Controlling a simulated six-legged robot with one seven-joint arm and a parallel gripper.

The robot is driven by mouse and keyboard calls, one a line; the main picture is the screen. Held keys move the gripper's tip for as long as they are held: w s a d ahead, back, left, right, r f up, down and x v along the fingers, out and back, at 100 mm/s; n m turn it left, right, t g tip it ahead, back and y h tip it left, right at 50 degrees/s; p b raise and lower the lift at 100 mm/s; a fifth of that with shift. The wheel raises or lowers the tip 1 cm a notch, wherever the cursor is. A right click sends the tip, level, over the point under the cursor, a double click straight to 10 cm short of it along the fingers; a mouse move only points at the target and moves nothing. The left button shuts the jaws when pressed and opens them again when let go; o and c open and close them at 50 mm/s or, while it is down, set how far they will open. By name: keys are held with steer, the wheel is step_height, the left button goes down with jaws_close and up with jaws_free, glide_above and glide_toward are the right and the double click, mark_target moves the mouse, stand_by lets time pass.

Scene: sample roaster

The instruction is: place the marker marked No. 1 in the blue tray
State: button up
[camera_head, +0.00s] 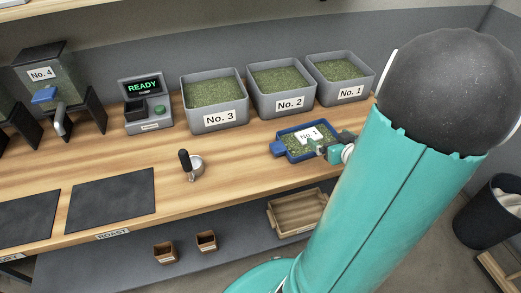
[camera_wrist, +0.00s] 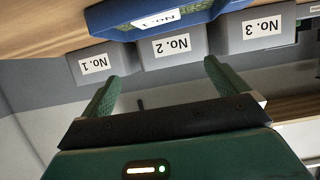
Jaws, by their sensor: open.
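The blue tray (camera_head: 276,149) sits on the wooden counter in front of the bins, holding green beans, with a handle at its left end. The white marker reading No. 1 (camera_head: 308,134) is inside the tray's outline, on or just above the beans; exact contact is unclear. My gripper (camera_head: 322,148) is at the tray's right front side, close to the marker. In the wrist view my gripper (camera_wrist: 162,72) is open, with nothing between its green fingers. The blue tray (camera_wrist: 112,22) and the marker (camera_wrist: 158,18) show upside down at the top, beyond the fingertips.
Grey bins labelled No. 3 (camera_head: 214,121), No. 2 (camera_head: 290,105) and No. 1 (camera_head: 351,93) stand behind the tray. A small cup with a dark handle (camera_head: 195,165) lies left of it. A READY device (camera_head: 146,110) stands further left. Counter between cup and tray is clear.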

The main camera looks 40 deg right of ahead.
steer(key=w+a+r+n+g+h, duration=0.1)
steer(key=w+a+r+g, duration=0.1)
steer(key=w+a+r, duration=0.4)
steer(key=w+a+r+g+h, duration=0.1)
steer(key=a+r+g, duration=0.1)
steer(key=a+r, duration=0.4)
steer(key=s+a+r+n+g+y, duration=0.1)
steer(key=s+a+y, duration=0.2)
steer(key=a, duration=0.9)
steer(key=s+a+r+n+g+y, duration=0.1)
steer(key=s+a+g+y, duration=0.1)
steer(key=s+a, duration=0.4)
steer(key=a+y, duration=0.1)
steer(key=a, duration=0.4)
steer(key=shift+s+a+r+n, duration=0.15)
steer(key=shift+a+r+n, duration=0.1)
steer(key=shift+a+n, duration=0.1)
steer(key=shift+d, duration=0.15)
